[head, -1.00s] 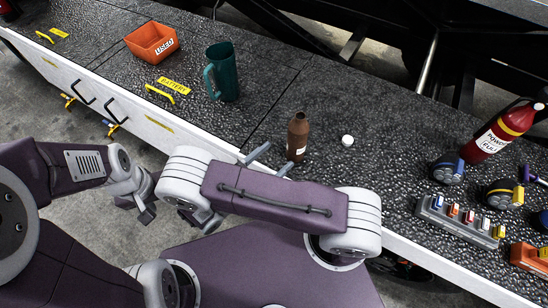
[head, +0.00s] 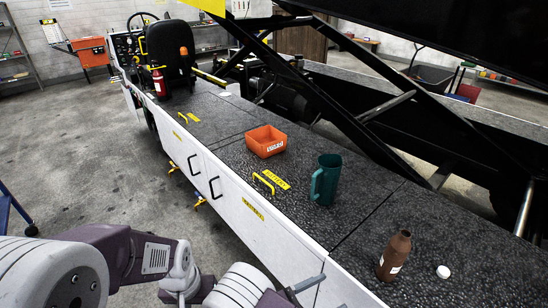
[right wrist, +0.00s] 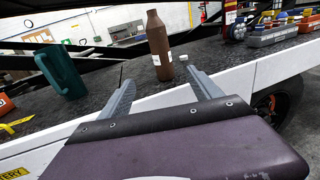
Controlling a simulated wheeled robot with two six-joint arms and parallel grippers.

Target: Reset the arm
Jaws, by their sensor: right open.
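My right gripper (right wrist: 165,88) is open in the right wrist view, with nothing between its fingers. The brown bottle (right wrist: 158,45) stands upright beyond the fingertips, apart from them. In the head view the right gripper (head: 306,284) is at the bottom, left of the bottle (head: 394,256), by the deck's white front edge. My left gripper (head: 182,294) is low in the head view, over the floor and partly cut off; its jaws are unclear. The bottle has no cap on; a white cap (head: 443,271) lies on the deck to its right.
A teal jug (head: 326,182) and an orange bin (head: 266,142) stand on the dark deck (head: 360,225). Yellow handles (head: 263,183) rise near the front edge. A black seat (head: 172,55) is at the far end. Black lift beams run behind.

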